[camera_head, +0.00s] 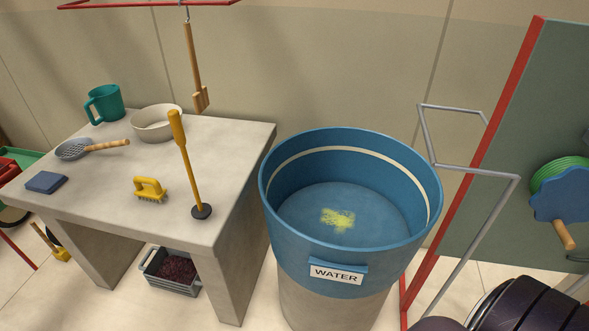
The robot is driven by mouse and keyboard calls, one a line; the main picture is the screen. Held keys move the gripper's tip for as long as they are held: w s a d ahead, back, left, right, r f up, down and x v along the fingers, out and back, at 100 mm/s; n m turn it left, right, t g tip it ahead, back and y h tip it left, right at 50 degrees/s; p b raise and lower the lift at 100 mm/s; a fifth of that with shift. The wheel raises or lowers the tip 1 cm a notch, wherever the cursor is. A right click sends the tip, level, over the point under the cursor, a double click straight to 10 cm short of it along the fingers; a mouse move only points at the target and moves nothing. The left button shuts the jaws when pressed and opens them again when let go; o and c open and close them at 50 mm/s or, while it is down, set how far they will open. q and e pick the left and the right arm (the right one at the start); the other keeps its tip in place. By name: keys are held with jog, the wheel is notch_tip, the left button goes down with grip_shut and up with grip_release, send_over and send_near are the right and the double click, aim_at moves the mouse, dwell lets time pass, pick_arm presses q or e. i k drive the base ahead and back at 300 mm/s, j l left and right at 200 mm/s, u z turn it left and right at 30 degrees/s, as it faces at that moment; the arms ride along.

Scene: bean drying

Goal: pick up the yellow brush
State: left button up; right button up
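The yellow brush (149,187) lies on the pale stone table (232,150), near its front edge. Its looped handle is on top and its dark bristles point down. It stands just left of a tall yellow-handled tool with a dark round foot (190,170). Nothing touches the brush. Neither of my grippers is in view. A dark rounded part at the lower right looks like my own arm, but no fingertips show.
A blue sponge (46,182), strainer (75,149), cream bowl (156,123) and teal mug (105,103) share the table. A wooden tool (194,70) hangs above its back. A large blue water tub (350,255) stands right of it. A bean crate (171,272) sits below.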

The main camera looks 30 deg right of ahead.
aim_at(155, 193)
jog(key=i, duration=1.2)
